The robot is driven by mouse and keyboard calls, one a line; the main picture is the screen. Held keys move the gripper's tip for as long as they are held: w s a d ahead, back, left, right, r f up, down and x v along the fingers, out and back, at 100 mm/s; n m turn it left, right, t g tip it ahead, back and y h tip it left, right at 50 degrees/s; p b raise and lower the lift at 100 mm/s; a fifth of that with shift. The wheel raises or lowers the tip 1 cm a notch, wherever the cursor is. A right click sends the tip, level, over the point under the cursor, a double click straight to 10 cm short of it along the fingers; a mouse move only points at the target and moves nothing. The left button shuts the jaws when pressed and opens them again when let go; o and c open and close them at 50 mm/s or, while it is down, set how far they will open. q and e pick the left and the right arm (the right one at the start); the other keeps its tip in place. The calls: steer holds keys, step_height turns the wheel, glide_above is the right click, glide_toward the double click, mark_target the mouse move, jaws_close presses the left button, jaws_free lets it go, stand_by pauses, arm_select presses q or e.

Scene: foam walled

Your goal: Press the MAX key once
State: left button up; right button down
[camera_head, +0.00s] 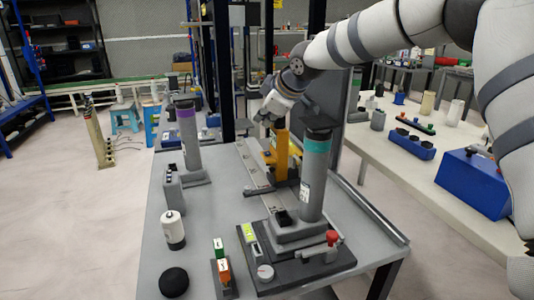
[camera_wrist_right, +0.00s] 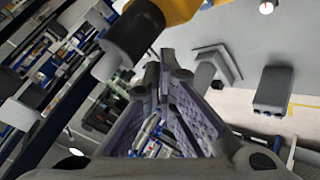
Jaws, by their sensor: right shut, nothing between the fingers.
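I cannot make out a key marked MAX in either view; lettering is too small to read. A grey instrument base (camera_head: 300,250) with a yellow-green display (camera_head: 248,232), a dial and a red-tipped lever stands at the table's front, with a teal-banded column (camera_head: 314,180) rising from it. My right gripper (camera_head: 271,112) is above the table, close to the top of a yellow upright device (camera_head: 281,150). In the wrist view its fingers (camera_wrist_right: 160,62) are shut and empty, beside a black cylindrical part (camera_wrist_right: 133,35) of a yellow body. My left gripper is not in view.
On the grey table (camera_head: 200,215) stand a purple-banded column (camera_head: 188,140), a white and black cylinder (camera_head: 173,229), a black dome (camera_head: 174,282) and a small block with green and orange parts (camera_head: 224,272). A cluttered bench (camera_head: 360,140) stands at the right.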

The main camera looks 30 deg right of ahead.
glide_above(265, 154)
step_height(265, 154, down, 4)
steer(key=shift+f, duration=0.1)
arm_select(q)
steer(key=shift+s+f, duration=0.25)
arm_select(e)
steer(key=shift+f, duration=0.85)
steer(key=shift+f, duration=0.15)
stand_by(0.4)
